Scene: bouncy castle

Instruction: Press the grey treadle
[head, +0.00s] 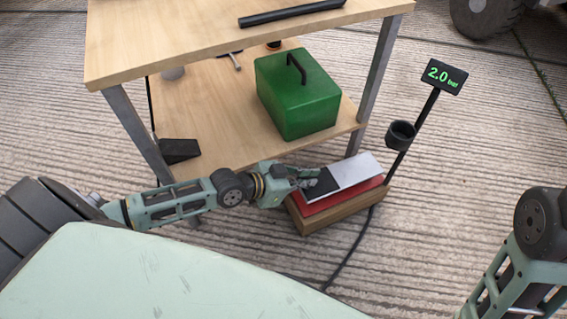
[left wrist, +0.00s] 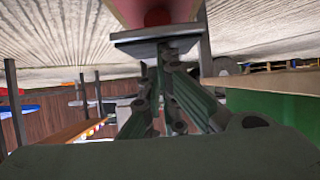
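The grey treadle (head: 356,169) is a tilted light-grey plate with a black pad at its near-left end. It sits over a red body (head: 345,197) on a wooden block (head: 330,217), right of centre in the head view. My left gripper (head: 314,181) is at the black end of the treadle. In the left wrist view the gripper's fingers (left wrist: 168,54) come together just below the plate's edge (left wrist: 155,34), with the red body beyond. The fingers look shut with nothing between them; contact with the plate is unclear. My right gripper is out of view; only its arm shows.
A wooden bench (head: 215,45) with a lower shelf stands behind, holding a green box (head: 298,98). A black hose (head: 352,246) runs across the floor.

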